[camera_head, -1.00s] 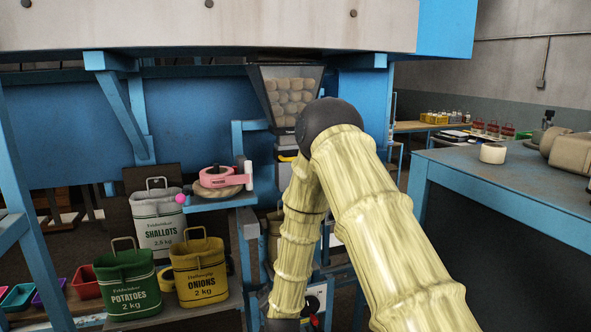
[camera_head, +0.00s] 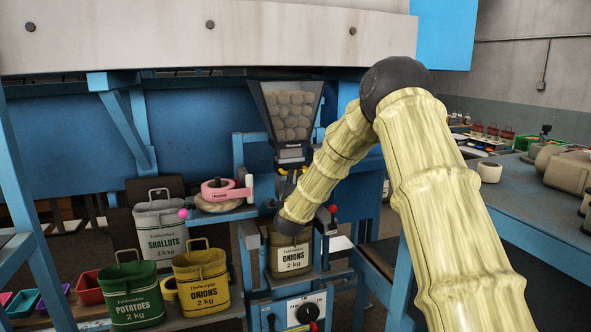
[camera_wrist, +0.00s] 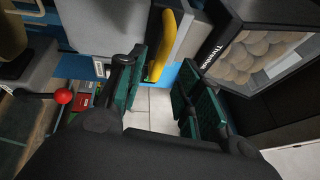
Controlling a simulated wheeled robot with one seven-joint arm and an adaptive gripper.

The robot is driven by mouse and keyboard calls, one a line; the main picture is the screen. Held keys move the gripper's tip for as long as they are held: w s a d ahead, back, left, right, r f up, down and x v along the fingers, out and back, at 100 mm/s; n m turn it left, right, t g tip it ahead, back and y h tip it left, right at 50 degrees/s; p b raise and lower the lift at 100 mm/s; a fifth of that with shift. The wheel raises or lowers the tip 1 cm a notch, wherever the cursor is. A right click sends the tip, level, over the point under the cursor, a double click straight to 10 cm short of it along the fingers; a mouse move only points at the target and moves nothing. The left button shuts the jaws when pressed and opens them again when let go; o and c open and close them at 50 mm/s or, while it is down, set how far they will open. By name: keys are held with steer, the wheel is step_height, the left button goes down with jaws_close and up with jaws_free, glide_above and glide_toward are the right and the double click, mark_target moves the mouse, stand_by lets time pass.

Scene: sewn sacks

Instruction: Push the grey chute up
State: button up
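The wrist view shows my gripper (camera_wrist: 160,92), open, its two green-padded fingers apart with pale floor visible between them. A yellow handle (camera_wrist: 172,45) stands just beyond the left finger; I cannot tell whether they touch. It adjoins a light grey box-like piece (camera_wrist: 105,25), which may be the grey chute. In the head view, grey metalwork (camera_head: 291,152) sits below the hopper (camera_head: 292,112) of round produce, with a yellow part (camera_head: 284,175) under it. There my forearm ends in front of the onion sack (camera_head: 291,260), and my fingers are hidden.
A red knob (camera_wrist: 63,96) on a rod stands left of my gripper. The hopper's framed window (camera_wrist: 258,55) is close on the right. Potato (camera_head: 134,295), onion (camera_head: 202,280) and shallot (camera_head: 161,235) sacks stand at left. A blue-framed table (camera_head: 535,210) is at right.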

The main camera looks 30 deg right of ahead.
steer(key=shift+p+x, duration=1.4)
steer(key=shift+x, duration=1.85)
steer(key=shift+f, duration=0.1)
jaws_close()
